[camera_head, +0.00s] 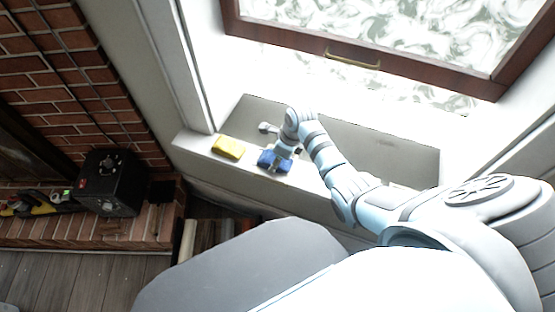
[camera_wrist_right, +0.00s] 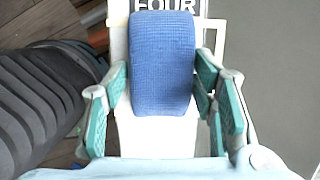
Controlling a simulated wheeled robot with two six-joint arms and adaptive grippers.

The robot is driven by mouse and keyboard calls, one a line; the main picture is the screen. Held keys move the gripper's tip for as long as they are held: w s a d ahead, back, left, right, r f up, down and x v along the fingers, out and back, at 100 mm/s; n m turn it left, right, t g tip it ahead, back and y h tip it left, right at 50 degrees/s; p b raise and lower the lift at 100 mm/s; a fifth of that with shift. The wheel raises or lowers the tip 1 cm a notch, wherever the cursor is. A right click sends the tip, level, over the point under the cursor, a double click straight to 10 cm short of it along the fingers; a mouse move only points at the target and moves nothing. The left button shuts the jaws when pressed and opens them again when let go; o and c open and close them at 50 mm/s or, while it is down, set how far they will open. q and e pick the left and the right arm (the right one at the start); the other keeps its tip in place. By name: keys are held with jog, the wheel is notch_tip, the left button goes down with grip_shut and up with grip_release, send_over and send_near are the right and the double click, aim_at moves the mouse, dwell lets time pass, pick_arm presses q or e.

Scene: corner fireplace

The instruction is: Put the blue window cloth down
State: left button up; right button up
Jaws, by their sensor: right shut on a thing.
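The blue window cloth (camera_head: 266,162) is a small folded blue block at the front edge of the white window sill (camera_head: 312,190). In the right wrist view the cloth (camera_wrist_right: 163,62) shows its ribbed weave between the two teal-padded fingers. My right gripper (camera_head: 276,158) reaches over the sill from the right and is shut on the cloth; its fingers (camera_wrist_right: 164,112) stand on either side of the near end. I cannot tell whether the cloth touches the sill. My left gripper is not in view.
A yellow cloth (camera_head: 228,147) lies on the sill just left of the blue one. A wood-framed window (camera_head: 400,66) with a brass handle is behind. A black box (camera_head: 110,182) stands on the brick hearth at left. Lettering reading "FOUR" (camera_wrist_right: 166,5) shows beyond the cloth.

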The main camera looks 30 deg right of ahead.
jog(key=o, duration=1)
jog(key=p+v, duration=0.5)
jog(key=v, duration=0.7)
jog(key=shift+r, duration=0.1)
